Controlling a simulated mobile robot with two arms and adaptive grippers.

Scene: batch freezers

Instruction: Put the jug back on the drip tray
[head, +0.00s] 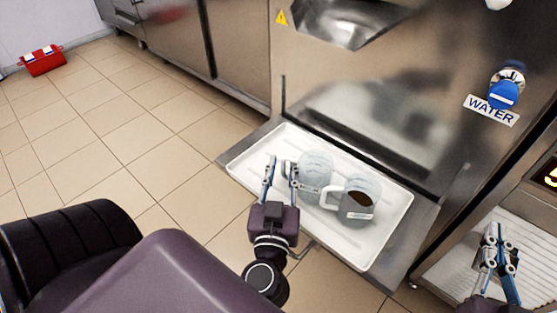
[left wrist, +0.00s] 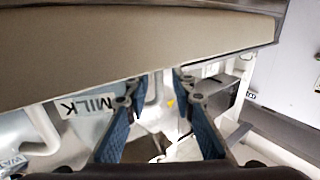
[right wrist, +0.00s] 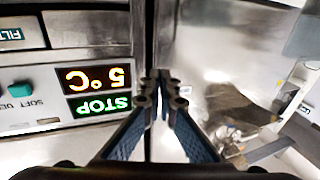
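Two pale jugs stand on a white tray (head: 250,165) in the head view. The left jug (head: 317,165) is pale inside, with its handle toward my left gripper. The right jug (head: 362,190) holds dark brown liquid. My left gripper (head: 279,162) is open at the left jug's handle, its fingers apart; no firm hold shows. In the left wrist view, a MILK label (left wrist: 88,104) lies left of the fingers, and a pale handle shows between them. My right gripper (head: 496,238) is at the lower right, its fingertips together with nothing visible held.
A ribbed pale surface (head: 455,272) lies below the machine near my right gripper. A blue WATER tap (head: 503,95) sticks out of the steel front. A red box (head: 42,61) stands on the floor at far left.

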